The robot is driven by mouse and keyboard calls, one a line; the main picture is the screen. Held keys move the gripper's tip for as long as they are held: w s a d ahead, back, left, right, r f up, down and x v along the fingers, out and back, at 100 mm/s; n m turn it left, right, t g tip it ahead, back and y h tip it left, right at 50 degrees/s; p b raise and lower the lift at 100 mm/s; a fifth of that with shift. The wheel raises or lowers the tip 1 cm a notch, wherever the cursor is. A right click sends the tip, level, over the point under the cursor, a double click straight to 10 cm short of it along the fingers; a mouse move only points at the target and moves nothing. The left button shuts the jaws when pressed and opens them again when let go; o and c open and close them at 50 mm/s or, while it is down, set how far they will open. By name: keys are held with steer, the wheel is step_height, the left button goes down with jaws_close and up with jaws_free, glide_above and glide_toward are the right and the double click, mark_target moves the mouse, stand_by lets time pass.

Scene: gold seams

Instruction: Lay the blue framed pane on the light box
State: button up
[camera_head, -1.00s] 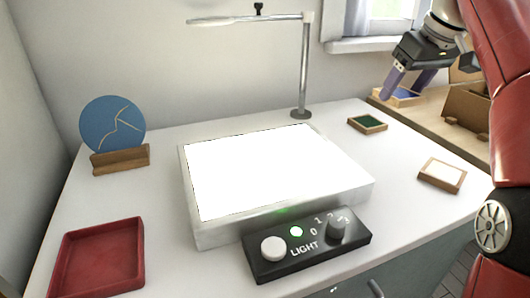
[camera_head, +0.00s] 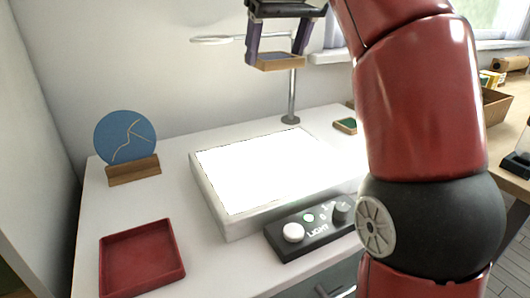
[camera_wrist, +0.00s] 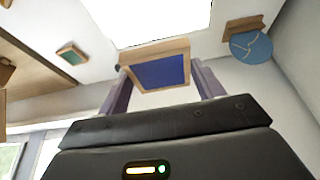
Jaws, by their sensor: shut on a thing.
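My gripper (camera_head: 280,58) is shut on the blue framed pane (camera_head: 279,63), a small wooden frame seen almost edge-on in the head view. It holds the pane in the air, above and behind the back edge of the light box. In the wrist view the pane (camera_wrist: 160,72) shows its blue face and wooden rim between the two purple fingers. The light box (camera_head: 212,214) stands on the white table with its top lit bright white and bare. Its right part is hidden behind my arm in the head view. It also shows at the top of the wrist view (camera_wrist: 150,15).
A green framed pane (camera_head: 345,125) lies behind the light box. A blue disc (camera_head: 125,138) stands in a wooden holder at left. A red tray (camera_head: 142,258) is front left, and a black light control (camera_head: 305,236) is in front. A lamp post (camera_head: 292,95) rises close behind my gripper.

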mark_target(272, 161)
step_height(272, 161, down, 19)
steer(key=b, duration=0.4)
steer(key=shift+r, duration=0.15)
steer(key=o, duration=1)
steer(key=shift+r, duration=0.2)
steer(key=p+v, duration=0.2)
steer(key=v, duration=0.9)
steer(key=shift+s+d+r, duration=0.1)
steer(key=shift+s+r, duration=0.15)
steer(key=shift+s, duration=0.05)
steer(key=shift+s, duration=0.1)
